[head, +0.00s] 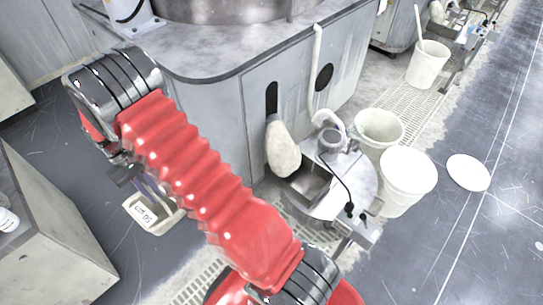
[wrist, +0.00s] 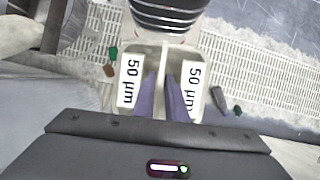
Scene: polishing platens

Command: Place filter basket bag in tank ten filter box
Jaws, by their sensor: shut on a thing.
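The filter basket (head: 148,213) is an off-white, box-like container with a white label, hanging below my gripper (head: 150,188) at the lower left of the head view. In the wrist view, the basket (wrist: 203,110) has two labels reading "50 µm". My gripper (wrist: 162,82) has its purple fingers on either side of the basket's central strip and is shut on it. A square metal box (head: 312,183), open on top, sits in a round-topped tank (head: 355,185) right of my arm. No tank number is legible, so I cannot tell whether it is tank ten.
White buckets (head: 407,175) stand right of the tank, with a lid (head: 468,172) on the floor. A grey cabinet (head: 215,120) stands behind my arm. Floor grating (wrist: 255,75) runs beneath the basket.

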